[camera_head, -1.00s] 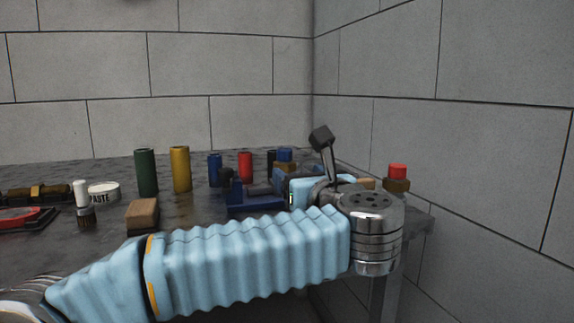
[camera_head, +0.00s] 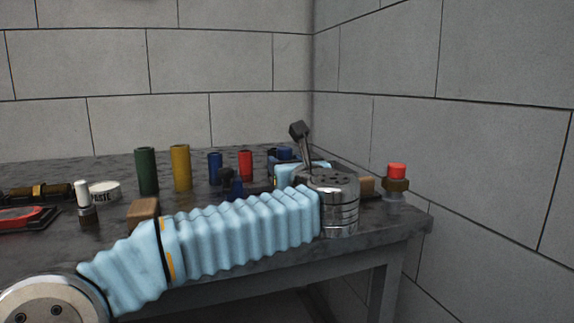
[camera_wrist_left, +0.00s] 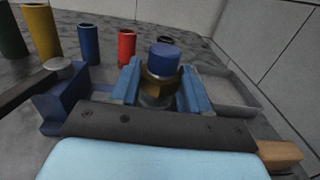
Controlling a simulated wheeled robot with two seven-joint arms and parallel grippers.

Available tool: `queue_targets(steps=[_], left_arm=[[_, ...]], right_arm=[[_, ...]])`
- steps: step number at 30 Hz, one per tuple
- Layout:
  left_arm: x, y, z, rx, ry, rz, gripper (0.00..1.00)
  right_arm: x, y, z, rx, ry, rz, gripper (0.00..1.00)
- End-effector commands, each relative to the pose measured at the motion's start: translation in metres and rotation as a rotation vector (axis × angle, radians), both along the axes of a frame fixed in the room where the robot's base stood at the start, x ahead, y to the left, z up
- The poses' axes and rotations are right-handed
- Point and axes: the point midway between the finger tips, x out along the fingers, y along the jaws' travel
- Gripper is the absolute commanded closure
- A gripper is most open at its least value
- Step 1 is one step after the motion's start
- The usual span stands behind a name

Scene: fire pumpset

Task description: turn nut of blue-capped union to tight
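The blue-capped union stands on the table. In the left wrist view it shows its blue cap (camera_wrist_left: 165,57), a brass nut (camera_wrist_left: 161,84) under it and a grey body below. In the head view the cap (camera_head: 285,153) shows only partly behind my left arm. My left gripper (camera_wrist_left: 162,88) has one light-blue finger on each side of the brass nut. I cannot tell whether the fingers touch the nut. My right gripper is in neither view.
A red-capped union (camera_head: 397,178) stands at the table's right end. Green (camera_head: 147,171), yellow (camera_head: 181,168), blue (camera_head: 215,168) and red (camera_head: 245,165) cylinders stand behind my arm. A blue vise-like block (camera_wrist_left: 62,100) is left of the gripper, a grey tray (camera_wrist_left: 228,90) right. Walls close the back and right.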

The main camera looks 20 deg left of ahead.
Motion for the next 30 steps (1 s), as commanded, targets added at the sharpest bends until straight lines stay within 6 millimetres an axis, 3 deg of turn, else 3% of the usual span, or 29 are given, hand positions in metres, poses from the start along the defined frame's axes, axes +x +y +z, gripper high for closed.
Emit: queue_targets(steps=[1,5,13,23,24,28,30], left_arm=[[0.000,0.000,0.000,0.000,0.000,0.000,0.68],[0.000,0.000,0.000,0.001,-0.001,0.000,0.86],[-0.001,0.003,-0.004,0.001,-0.002,-0.104,0.86],[0.000,0.002,0.000,0.001,0.000,-0.130,0.86],[0.000,0.002,0.000,0.001,0.000,-0.130,0.51],[-0.001,0.002,0.000,0.001,0.000,-0.130,0.31],[-0.001,0.002,0.000,0.001,0.000,-0.130,0.30]], right_arm=[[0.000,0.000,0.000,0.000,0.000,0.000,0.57],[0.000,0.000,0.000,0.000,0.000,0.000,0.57],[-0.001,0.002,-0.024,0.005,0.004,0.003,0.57],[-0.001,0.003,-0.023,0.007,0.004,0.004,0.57],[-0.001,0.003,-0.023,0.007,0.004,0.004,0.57],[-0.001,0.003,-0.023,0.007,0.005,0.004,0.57],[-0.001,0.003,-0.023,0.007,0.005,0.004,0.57]])
